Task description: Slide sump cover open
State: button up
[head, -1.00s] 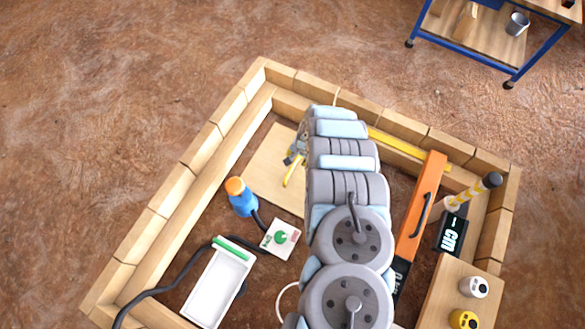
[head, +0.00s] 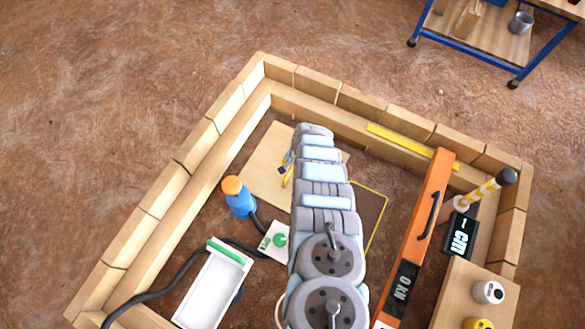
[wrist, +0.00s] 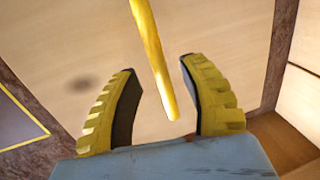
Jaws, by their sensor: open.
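The pale wooden sump cover (head: 262,172) lies flat inside the timber frame, left of my arm, and fills much of the wrist view (wrist: 70,50). A yellow bar handle (head: 287,177) shows on it beside my arm. In the wrist view my gripper (wrist: 155,66) is open, its two yellow ribbed fingers on either side of the yellow handle (wrist: 150,50), with gaps on both sides. Whether the handle touches the palm is unclear. My arm hides part of the cover in the head view. A dark area with a yellow outline (head: 371,212) shows right of my arm.
An orange beam (head: 428,200) with a black handle and display stands right of my arm. A blue bottle with orange cap (head: 240,200), a green-button box (head: 272,240) and a white tray (head: 210,290) lie left. Timber walls (head: 200,150) surround the area.

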jog(key=shift+a+f+b, duration=0.1)
jog(key=shift+f+b, duration=0.2)
jog(key=shift+f, duration=0.45)
grip_shut()
